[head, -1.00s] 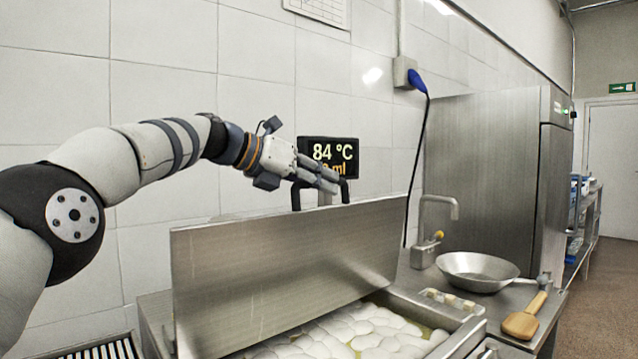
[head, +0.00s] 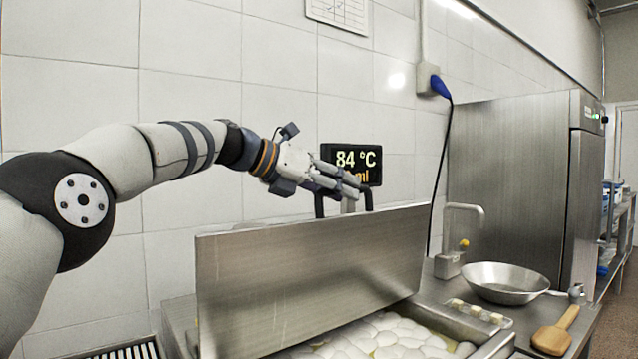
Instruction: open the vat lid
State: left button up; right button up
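The vat lid (head: 310,275) is a large steel panel that stands raised, nearly upright, along the back of the vat. The vat (head: 470,330) is open below it and holds many white rounded pieces (head: 385,338). My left gripper (head: 352,187) is above the lid's top edge, at the dark handle (head: 320,203) behind it. Its fingers point right, in front of the display. I cannot tell whether the fingers touch the handle or how far apart they are. My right gripper is not in view.
A display (head: 358,158) reading 84 °C stands behind my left gripper. To the right are a tap (head: 470,210), a metal pan (head: 504,282), a small tray (head: 478,312) and a wooden paddle (head: 553,333). A steel cabinet (head: 510,180) stands at the back right.

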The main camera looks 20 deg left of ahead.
pick_arm(q)
jog(key=v, duration=1)
jog(key=shift+s+a, duration=0.15)
jog(key=shift+s, duration=0.1)
jog(key=shift+f, duration=0.1)
